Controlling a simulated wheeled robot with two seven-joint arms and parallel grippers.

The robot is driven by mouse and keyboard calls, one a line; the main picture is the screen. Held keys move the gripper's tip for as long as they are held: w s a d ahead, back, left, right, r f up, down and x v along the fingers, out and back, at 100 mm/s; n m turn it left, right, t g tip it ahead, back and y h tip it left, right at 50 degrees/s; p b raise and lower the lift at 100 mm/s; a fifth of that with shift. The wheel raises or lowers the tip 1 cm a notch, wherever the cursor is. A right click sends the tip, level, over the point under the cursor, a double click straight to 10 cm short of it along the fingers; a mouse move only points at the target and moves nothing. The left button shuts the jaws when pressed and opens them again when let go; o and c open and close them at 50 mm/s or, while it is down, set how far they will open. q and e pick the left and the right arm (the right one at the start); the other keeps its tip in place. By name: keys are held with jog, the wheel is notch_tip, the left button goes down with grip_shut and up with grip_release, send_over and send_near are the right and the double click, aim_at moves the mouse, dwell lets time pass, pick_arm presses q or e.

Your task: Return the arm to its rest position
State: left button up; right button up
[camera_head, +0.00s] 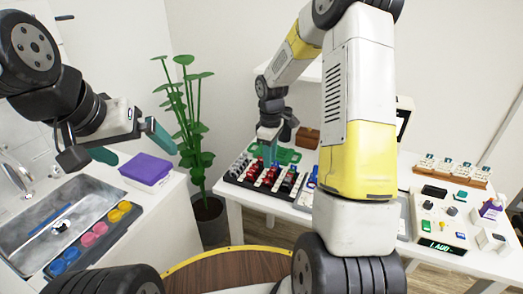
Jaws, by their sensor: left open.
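My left gripper (142,155) is at the upper left, above the counter by the sink. Its two teal fingers are apart and nothing shows between them. My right arm (358,120), white and yellow, rises from the bottom right and bends over toward the table. My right gripper (268,160) hangs low over the back of a dark rack (232,178) with red, grey and blue pieces. Its fingertips are small and partly hidden among the pieces, so I cannot tell whether they hold or touch anything.
A purple box (146,168) stands on the counter beside the sink (45,215). A tray with coloured cups (94,235) lies along the sink's front. A potted plant (195,130) stands between counter and table. A control panel (440,215) is on the table at right.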

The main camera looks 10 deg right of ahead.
jog(key=s+r+m+t, duration=0.2)
jog(key=s+r, duration=0.2)
jog(key=r, duration=0.6)
jog(key=s+a+r+m+t+y, duration=0.1)
jog(key=s+r+m, duration=0.3)
jog(key=s, duration=0.6)
jog(key=s+a+r+m+t+y, duration=0.1)
jog(key=s+r+m+t, duration=0.2)
jog(key=s+r, duration=0.6)
jog(key=shift+s+r+m, duration=0.2)
jog(key=shift+s+m, duration=0.45)
jog(key=shift+m, duration=0.15)
